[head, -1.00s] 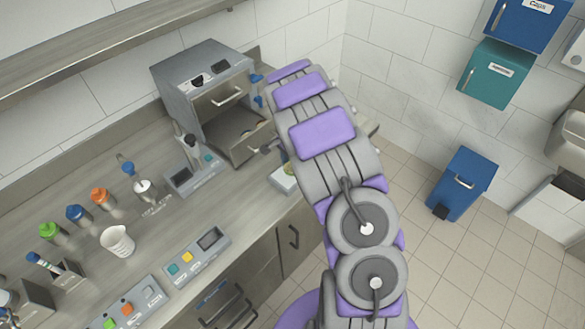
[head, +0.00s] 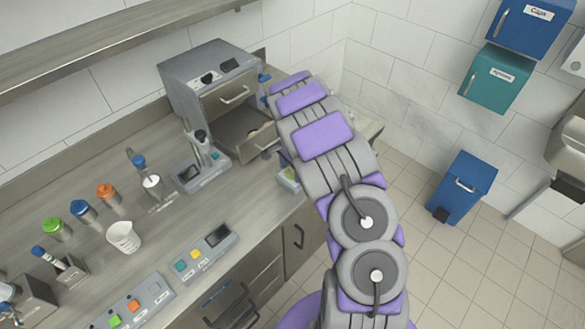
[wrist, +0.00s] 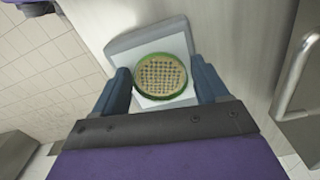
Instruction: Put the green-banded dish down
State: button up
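The green-banded dish (wrist: 160,75) shows in the wrist view as a round dish with a green rim and a dotted tan face. It is over a white square pad (wrist: 182,100) with a grey border; I cannot tell whether it touches the pad. My gripper (wrist: 163,80) has one blue-grey finger on each side of the dish. The fingers are close to its rim, and I cannot tell whether they touch it. In the head view my arm hides the gripper and the dish. A small pale box (head: 288,181) shows beside my arm at the counter's end.
A grey oven-like cabinet (head: 207,80) stands open at the back. A small device (head: 200,165) and a white cup (head: 123,237) stand on the counter (head: 180,215). Several coloured-cap bottles stand at the left. A blue bin (head: 465,187) is on the floor. In the wrist view, a metal handle (wrist: 297,75) is at right.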

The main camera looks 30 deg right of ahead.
jog(key=shift+o, duration=1.3)
jog(key=shift+d, duration=0.35)
jog(key=shift+d+f, duration=0.1)
jog(key=shift+d, duration=0.8)
jog(key=r, duration=0.1)
jog(key=a+r, duration=0.1)
jog(key=r, duration=0.1)
jog(key=r+p, duration=0.1)
jog(key=r, duration=0.1)
jog(key=shift+a+r, duration=0.1)
jog(key=shift+a, duration=0.25)
notch_tip(320, 180, up, 7)
jog(key=d+p, duration=0.1)
jog(key=s+a+r+n, duration=0.3)
jog(key=s+a+r, duration=0.1)
jog(key=s+r, duration=0.4)
jog(key=s+a+r+n, duration=0.2)
jog(key=s+a+n, duration=0.2)
jog(key=s, duration=0.6)
jog(key=s+a+r+n+g, duration=0.1)
jog(key=s+a+n, duration=0.3)
jog(key=s, duration=0.7)
jog(key=s+a+r+n, duration=0.3)
jog(key=s+a+n, duration=0.1)
jog(key=s, duration=0.7)
jog(key=shift+a+r+n+g, duration=0.3)
jog(key=shift+r+g, duration=0.05)
jog(key=shift+g, duration=0.05)
